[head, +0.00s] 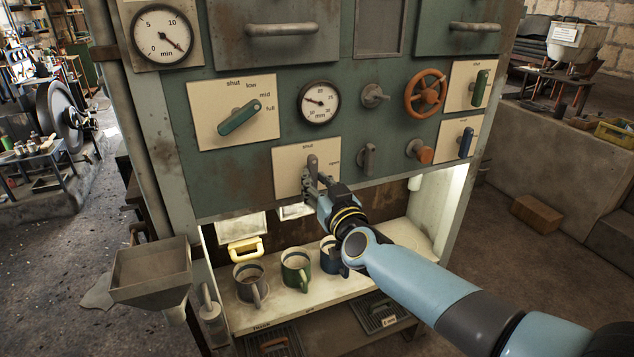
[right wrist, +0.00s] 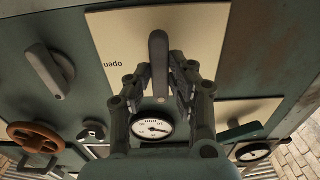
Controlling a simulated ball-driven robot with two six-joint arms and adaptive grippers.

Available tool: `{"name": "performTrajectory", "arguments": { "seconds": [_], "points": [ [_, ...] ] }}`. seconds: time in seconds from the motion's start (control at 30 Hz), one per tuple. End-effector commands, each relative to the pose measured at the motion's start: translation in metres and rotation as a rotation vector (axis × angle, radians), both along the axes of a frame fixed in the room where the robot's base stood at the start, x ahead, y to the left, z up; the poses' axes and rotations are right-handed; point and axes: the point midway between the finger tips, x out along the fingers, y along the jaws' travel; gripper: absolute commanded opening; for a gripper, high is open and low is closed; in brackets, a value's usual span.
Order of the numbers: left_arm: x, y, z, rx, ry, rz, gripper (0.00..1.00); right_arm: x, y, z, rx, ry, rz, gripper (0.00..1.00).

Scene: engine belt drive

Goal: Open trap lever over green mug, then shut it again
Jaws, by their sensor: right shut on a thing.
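The trap lever (head: 311,164) is a grey handle on a cream plate marked "shut" above and "open" to the right. It stands upright, in line with "shut". My right gripper (head: 316,183) is at the lever from below; in the right wrist view its fingers (right wrist: 171,66) are closed on either side of the grey lever (right wrist: 158,48). The green mug (head: 293,272) stands upright on the lit shelf below, between a grey-brown mug (head: 247,286) and a blue mug (head: 328,262) partly hidden by my arm. My left gripper is out of view.
Close above and beside the plate are a dial gauge (head: 318,102), another grey lever (head: 368,160), an orange knob (head: 420,152) and an orange wheel (head: 426,93). A metal hopper (head: 150,268) projects at the left.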

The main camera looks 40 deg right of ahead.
Motion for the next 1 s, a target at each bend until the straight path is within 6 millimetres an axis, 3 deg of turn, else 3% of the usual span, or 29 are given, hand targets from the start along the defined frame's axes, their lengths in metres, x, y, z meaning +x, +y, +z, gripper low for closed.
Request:
{"name": "performTrajectory", "arguments": {
  "seconds": [0.37,1.0],
  "points": [
    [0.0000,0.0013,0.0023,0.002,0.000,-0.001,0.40,0.0003,0.0011,0.0003,0.221,-0.053,0.000,0.00],
    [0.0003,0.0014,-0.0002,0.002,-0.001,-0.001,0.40,0.0005,0.0030,0.0006,0.812,-0.194,0.000,0.00]
  ]
}}
